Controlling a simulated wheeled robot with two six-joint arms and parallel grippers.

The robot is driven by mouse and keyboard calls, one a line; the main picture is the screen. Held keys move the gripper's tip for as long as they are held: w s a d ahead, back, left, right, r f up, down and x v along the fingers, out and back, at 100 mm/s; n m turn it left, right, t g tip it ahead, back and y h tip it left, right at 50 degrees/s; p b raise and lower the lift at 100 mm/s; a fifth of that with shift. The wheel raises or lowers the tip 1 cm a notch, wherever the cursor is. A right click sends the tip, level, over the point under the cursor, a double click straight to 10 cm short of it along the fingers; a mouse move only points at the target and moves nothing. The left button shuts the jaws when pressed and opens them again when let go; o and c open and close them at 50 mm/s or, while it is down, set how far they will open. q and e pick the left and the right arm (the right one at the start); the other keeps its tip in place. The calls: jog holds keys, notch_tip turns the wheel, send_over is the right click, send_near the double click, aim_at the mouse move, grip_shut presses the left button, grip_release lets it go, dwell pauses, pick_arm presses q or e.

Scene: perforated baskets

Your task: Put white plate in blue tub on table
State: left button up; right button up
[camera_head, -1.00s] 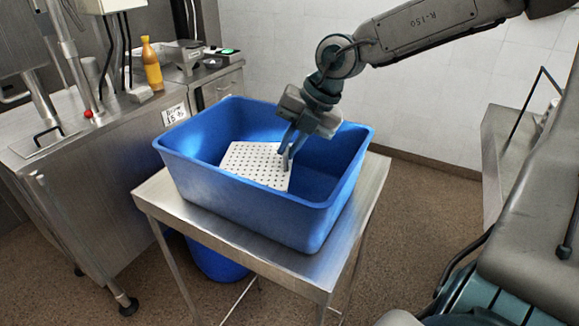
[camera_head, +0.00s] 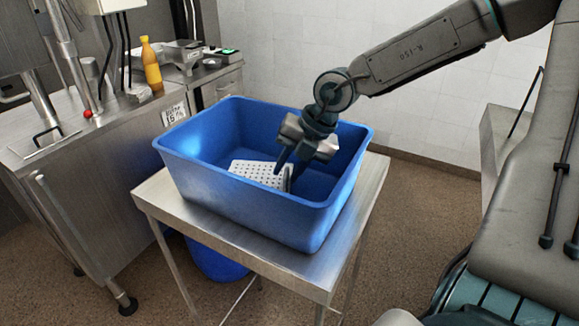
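The white perforated plate (camera_head: 252,171) is inside the blue tub (camera_head: 250,217), low down, with its near part hidden behind the tub's front wall. The tub stands on a steel table (camera_head: 157,206). My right gripper (camera_head: 282,178) reaches down into the tub at the plate's right edge. Its two fingers look spread apart, one over the plate's edge and one to the right of it. Whether a finger touches the plate is hard to tell. My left gripper is not in view.
A steel counter (camera_head: 120,130) at left holds an orange bottle (camera_head: 151,64) and a scale (camera_head: 184,54). Another blue tub (camera_head: 215,262) is under the table. A grey bench (camera_head: 496,140) stands at right. The tub's right part is empty.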

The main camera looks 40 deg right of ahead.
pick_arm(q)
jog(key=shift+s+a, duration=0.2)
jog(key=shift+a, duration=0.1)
pick_arm(e)
jog(key=shift+r, duration=0.15)
